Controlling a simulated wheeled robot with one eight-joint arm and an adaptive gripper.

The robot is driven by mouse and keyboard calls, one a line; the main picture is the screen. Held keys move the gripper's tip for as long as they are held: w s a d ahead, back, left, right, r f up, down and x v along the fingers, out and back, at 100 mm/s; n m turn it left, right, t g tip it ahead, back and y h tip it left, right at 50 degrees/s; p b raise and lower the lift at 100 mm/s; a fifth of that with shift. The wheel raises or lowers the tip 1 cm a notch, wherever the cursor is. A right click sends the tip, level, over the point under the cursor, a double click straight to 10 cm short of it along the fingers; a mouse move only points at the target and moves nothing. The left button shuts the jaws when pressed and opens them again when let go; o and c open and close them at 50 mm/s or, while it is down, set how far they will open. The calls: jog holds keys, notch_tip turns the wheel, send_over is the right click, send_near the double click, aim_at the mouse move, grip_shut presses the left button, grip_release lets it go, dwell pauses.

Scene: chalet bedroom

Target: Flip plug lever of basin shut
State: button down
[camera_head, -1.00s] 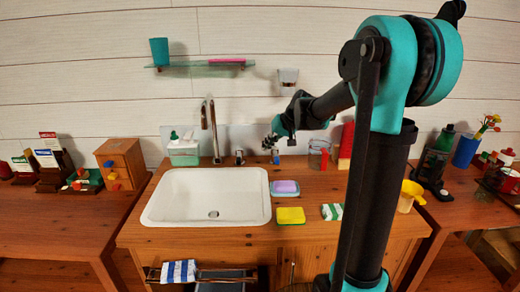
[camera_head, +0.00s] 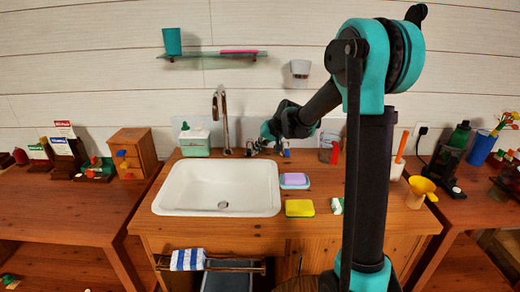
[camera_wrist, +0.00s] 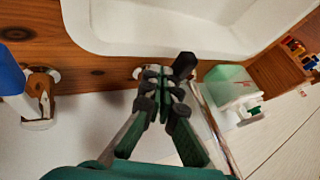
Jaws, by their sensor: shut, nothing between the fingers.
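The white basin (camera_head: 270,190) is set in the wooden counter, with its curved metal faucet (camera_head: 222,110) behind it. My gripper (camera_head: 254,147) is behind the basin's back edge, just right of the faucet. In the wrist view my gripper (camera_wrist: 162,74) has its dark fingers together with nothing between them. A small pale round fitting (camera_wrist: 138,73) shows beside the fingertips, by the basin rim. It appears to be the base of the plug lever. The lever itself is mostly hidden by my fingers, so I cannot tell its tilt or whether I touch it.
A green-white dispenser (camera_head: 195,141) stands left of the faucet. A blue-topped item (camera_wrist: 12,75) stands on the other side of my gripper. A soap dish (camera_head: 294,181) and yellow sponge (camera_head: 299,208) lie right of the basin. A glass shelf (camera_head: 200,56) hangs above.

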jog(key=shift+a, duration=0.1)
jog(key=shift+s+a+m, duration=0.1)
jog(key=shift+a+m, duration=0.1)
jog(key=shift+m, duration=0.2)
jog(key=shift+a+t, duration=0.1)
jog(key=shift+t, duration=0.2)
jog(key=shift+s+a+m+t+h, duration=0.3)
jog(key=shift+a+m+h, duration=0.3)
jog(key=shift+a+m, duration=0.3)
jog(key=shift+w+a+m+t+h, duration=0.2)
jog(key=shift+a+m+h, duration=0.15)
jog(key=shift+a+m, duration=0.4)
jog(key=shift+w+a+m+t+h, duration=0.25)
jog(key=shift+a+m, duration=0.2)
jog(key=shift+a, duration=0.65)
jog(key=shift+w+a+m+t+h, duration=0.2)
jog(key=shift+a+m+h, duration=0.3)
jog(key=shift+a, duration=0.5)
